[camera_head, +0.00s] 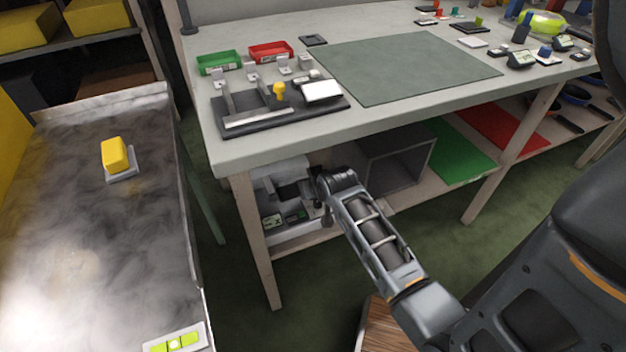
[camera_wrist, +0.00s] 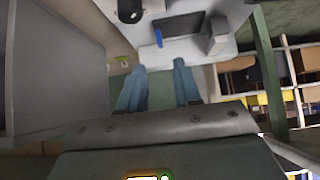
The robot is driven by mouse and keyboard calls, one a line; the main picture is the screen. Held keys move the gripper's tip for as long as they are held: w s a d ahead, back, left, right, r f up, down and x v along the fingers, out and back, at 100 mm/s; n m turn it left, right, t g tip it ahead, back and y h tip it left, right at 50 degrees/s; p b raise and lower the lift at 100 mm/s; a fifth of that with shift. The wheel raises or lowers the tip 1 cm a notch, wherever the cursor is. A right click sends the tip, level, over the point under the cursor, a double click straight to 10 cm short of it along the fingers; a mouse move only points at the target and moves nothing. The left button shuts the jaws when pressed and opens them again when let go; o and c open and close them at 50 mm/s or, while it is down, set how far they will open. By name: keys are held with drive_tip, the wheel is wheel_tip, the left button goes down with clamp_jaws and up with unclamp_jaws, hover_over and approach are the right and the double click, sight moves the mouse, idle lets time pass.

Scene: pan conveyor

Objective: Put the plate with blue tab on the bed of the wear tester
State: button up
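A white machine (camera_head: 270,178), apparently the wear tester, stands on the shelf under the workbench, with a small display and green marking on its front. It also shows in the wrist view (camera_wrist: 205,47). There, a small blue tab (camera_wrist: 158,38) shows on the machine beside a grey surface (camera_wrist: 183,24); I cannot clearly tell the plate's outline from the bed. My gripper (camera_head: 318,190) is at the machine's right side in the head view. In the wrist view its two blue-grey fingers (camera_wrist: 157,80) are apart with nothing between them, short of the blue tab.
A grey open box (camera_head: 392,160) stands right of the machine on the shelf. The bench top (camera_head: 270,150) is above my gripper, its leg (camera_head: 257,240) in front. A conveyor (camera_head: 90,230) at left carries a yellow block (camera_head: 115,154). Green and red mats lie farther right.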

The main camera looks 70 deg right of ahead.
drive_tip(key=s+a+r+n+t+y, duration=0.1)
drive_tip(key=s+a+r+n+t, duration=0.2)
drive_tip(key=a, duration=0.9)
drive_tip(key=s+a+r+n+t+y, duration=0.15)
drive_tip(key=s+a+r, duration=0.3)
drive_tip(key=a, duration=0.65)
drive_tip(key=s+a+r+n+t+y, duration=0.2)
drive_tip(key=s+a+r, duration=0.3)
drive_tip(key=r, duration=0.3)
drive_tip(key=s+a+r+n+t+y, duration=0.2)
drive_tip(key=s+a+r, duration=0.3)
drive_tip(key=r, duration=0.3)
drive_tip(key=shift+s+a+r+n, duration=0.35)
drive_tip(key=shift+a+n, duration=0.4)
drive_tip(key=shift+a, duration=0.15)
drive_tip(key=shift+f, duration=0.1)
